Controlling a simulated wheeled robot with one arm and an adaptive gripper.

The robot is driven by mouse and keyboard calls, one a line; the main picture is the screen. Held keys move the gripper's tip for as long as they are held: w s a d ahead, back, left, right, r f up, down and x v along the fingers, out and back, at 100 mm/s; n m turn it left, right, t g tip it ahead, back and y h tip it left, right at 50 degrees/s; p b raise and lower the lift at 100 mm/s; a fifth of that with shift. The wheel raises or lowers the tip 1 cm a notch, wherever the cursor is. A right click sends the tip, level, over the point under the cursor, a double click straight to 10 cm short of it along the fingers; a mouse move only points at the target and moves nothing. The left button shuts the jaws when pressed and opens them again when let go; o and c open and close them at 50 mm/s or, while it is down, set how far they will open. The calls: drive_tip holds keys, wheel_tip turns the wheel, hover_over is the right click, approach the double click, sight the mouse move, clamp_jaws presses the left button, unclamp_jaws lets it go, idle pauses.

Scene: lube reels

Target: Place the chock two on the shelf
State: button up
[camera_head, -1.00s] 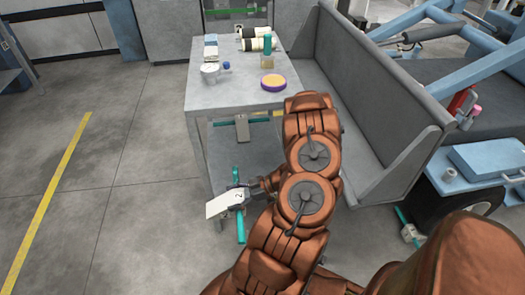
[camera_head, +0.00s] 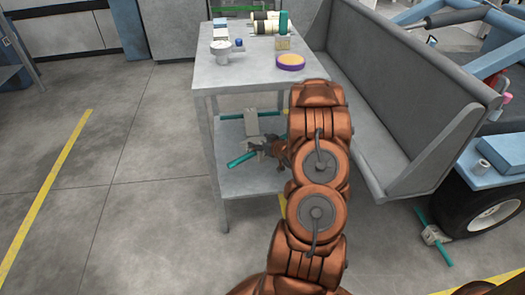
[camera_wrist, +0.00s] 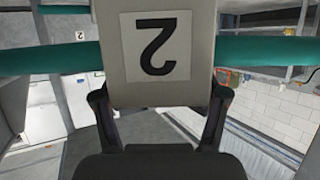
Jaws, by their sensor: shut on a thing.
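Chock two is a pale grey block with a teal bar through it. In the wrist view chock two (camera_wrist: 195,85) fills the top middle, its black "2" upside down, between the two fingers of my gripper (camera_wrist: 158,112). In the head view my gripper (camera_head: 267,146) is shut on it at the table's lower level, with its teal bar (camera_head: 241,161) tilted. The lower shelf (camera_head: 250,184) of the grey table lies below it in the picture; I cannot tell whether they touch. My arm hides the shelf's right part.
Another pale chock (camera_head: 251,123) with a teal bar is at the back of the lower shelf. The tabletop (camera_head: 222,75) carries a gauge, a purple-rimmed disc and several bottles. A grey bench (camera_head: 395,110) stands to the right. Floor at left is clear.

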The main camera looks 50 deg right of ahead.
drive_tip(key=shift+w+d+f+m+h+b, duration=0.15)
drive_tip(key=shift+w+d+m+h+b, duration=0.3)
drive_tip(key=shift+w+d+h, duration=0.2)
drive_tip(key=shift+d, duration=0.25)
drive_tip(key=shift+f+m+h, duration=0.25)
drive_tip(key=shift+f, duration=0.05)
drive_tip(key=shift+d+f+b, duration=0.1)
drive_tip(key=shift+f+b, duration=1.15)
drive_tip(key=shift+f, duration=3.35)
drive_tip(key=o, duration=1.8)
drive_tip(key=shift+f, duration=0.1)
